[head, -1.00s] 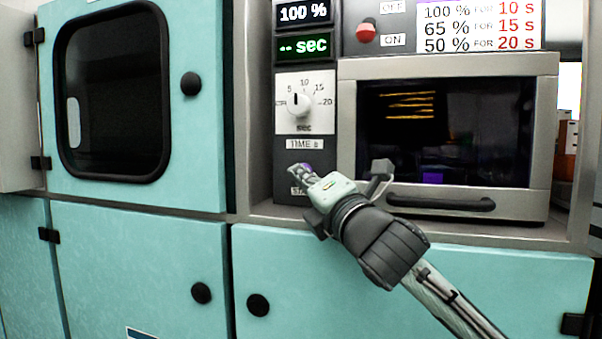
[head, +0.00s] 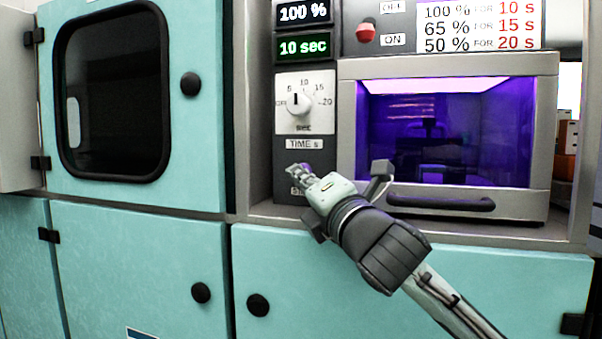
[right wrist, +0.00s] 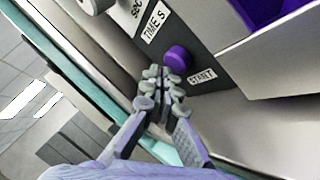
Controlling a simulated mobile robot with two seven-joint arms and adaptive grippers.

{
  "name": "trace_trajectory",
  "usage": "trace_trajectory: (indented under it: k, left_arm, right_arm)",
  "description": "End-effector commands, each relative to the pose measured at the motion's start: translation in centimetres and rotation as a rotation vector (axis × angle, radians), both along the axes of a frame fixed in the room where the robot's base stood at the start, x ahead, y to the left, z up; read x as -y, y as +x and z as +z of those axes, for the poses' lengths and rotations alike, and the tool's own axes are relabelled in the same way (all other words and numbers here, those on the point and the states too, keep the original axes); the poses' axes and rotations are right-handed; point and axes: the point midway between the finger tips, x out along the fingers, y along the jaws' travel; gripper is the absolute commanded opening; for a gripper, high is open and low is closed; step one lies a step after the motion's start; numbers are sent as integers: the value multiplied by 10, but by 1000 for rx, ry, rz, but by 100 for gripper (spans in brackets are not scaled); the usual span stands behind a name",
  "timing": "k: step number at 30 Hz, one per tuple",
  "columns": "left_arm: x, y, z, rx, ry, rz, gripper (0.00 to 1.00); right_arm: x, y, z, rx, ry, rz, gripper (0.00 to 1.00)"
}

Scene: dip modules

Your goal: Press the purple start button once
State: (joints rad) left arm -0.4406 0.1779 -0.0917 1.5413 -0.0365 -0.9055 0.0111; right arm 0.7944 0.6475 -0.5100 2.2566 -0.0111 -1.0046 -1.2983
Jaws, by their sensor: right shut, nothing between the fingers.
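In the head view my right gripper (head: 298,170) covers most of the button. The chamber (head: 445,130) behind the oven-like door glows purple. My left gripper is not in view.
A time dial (head: 298,102) and a red-tipped switch (head: 366,33) are on the panel above. A door handle (head: 440,203) sticks out right of my gripper. Teal cabinet doors (head: 130,250) fill the front below and left.

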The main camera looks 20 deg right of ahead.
Motion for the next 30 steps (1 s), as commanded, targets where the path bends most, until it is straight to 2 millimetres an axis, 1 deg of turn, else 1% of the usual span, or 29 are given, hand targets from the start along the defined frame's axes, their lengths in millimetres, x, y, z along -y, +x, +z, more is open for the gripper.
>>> trace_trajectory:
  k: [3,14,24,30]
  left_arm:
    - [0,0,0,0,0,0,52]
    - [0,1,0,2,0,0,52]
    - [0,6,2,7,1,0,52]
    - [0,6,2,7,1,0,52]
  right_arm:
    - [-3,-4,0,-1,1,1,0]
    - [-6,-7,0,1,0,3,0]
    - [-24,-35,0,1,0,4,0]
    - [-31,-45,0,0,0,2,0]
